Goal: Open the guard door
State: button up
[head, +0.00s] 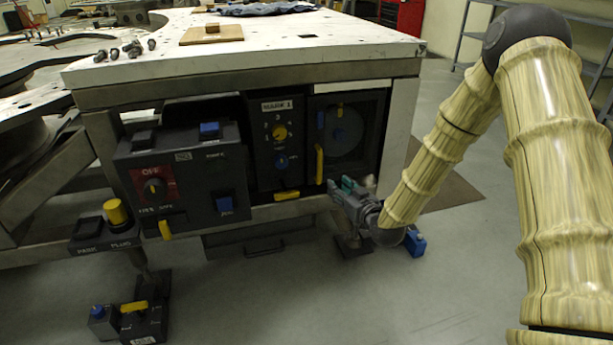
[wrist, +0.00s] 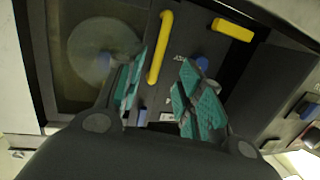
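The guard door (head: 368,158) is the dark framed panel with a window at the right of the bench front; it looks shut. A round disc shows dimly behind its window, also in the wrist view, where the door (wrist: 42,60) is at left. Its upright yellow handle (head: 319,163) is on the door's left side. My gripper (head: 340,186) is just below and right of the handle in the head view. In the wrist view my gripper (wrist: 162,66) has its teal fingers apart, and the handle (wrist: 160,46) shows between and beyond the tips, nearer the left finger. Contact cannot be told.
Further left is a control box (head: 185,178) with an OFF dial. The white bench top (head: 300,45) overhangs them. Open floor (head: 455,265) lies to the right.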

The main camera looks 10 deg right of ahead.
aim_at(321, 163)
jog(key=shift+t+y, duration=0.3)
jog(key=shift+t, duration=0.2)
jog(key=b+x, duration=0.1)
jog(key=x, duration=0.3)
jog(key=r+b+x, duration=0.1)
jog(key=b+x, duration=0.1)
jog(key=x, duration=0.2)
jog(key=r+b+x, duration=0.1)
jog(key=x, duration=0.4)
jog(key=shift+w, duration=0.1)
grip_shut()
